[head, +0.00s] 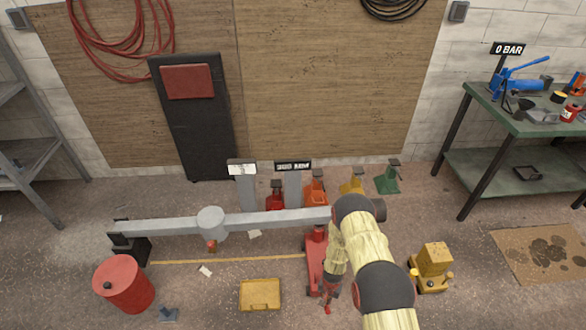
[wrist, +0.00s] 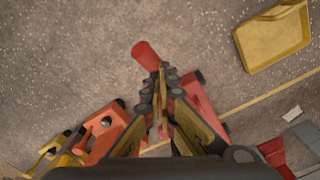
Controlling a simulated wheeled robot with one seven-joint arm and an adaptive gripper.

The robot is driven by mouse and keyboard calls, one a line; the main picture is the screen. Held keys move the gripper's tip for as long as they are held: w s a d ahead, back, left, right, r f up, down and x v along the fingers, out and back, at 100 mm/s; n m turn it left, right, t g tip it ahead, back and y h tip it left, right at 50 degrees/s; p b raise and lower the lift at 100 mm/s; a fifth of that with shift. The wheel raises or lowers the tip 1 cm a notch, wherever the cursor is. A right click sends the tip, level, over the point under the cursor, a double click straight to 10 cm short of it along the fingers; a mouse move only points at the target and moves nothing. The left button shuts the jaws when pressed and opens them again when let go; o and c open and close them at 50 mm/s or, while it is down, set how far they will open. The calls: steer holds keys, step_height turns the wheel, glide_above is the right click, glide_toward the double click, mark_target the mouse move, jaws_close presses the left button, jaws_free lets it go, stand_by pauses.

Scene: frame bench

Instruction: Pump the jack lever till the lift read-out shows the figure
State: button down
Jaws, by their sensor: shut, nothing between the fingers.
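The red jack (head: 316,258) stands on the floor under the long grey beam (head: 265,218), partly hidden by my arm. In the wrist view its red body (wrist: 200,97) runs past the right side of my fingers. A red cylindrical end (wrist: 146,55), which looks like the lever's grip, lies just beyond my fingertips; I cannot tell if they touch it. My gripper (head: 328,297) points down beside the jack, and its fingers (wrist: 162,72) are shut and empty. A dark sign (head: 293,166) behind the beam reads 300 MM. A white sign (head: 242,169) beside it is not legible.
A red drum (head: 123,284) stands at left and a yellow tray (head: 260,294) lies left of the jack. A yellow machine (head: 433,267) stands at right. Several coloured jacks line the back. A green bench (head: 530,125) at right carries a 0 BAR sign (head: 509,48).

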steer(key=shift+r, duration=0.1)
steer(key=shift+r+p, duration=1.65)
steer(key=shift+r, duration=0.75)
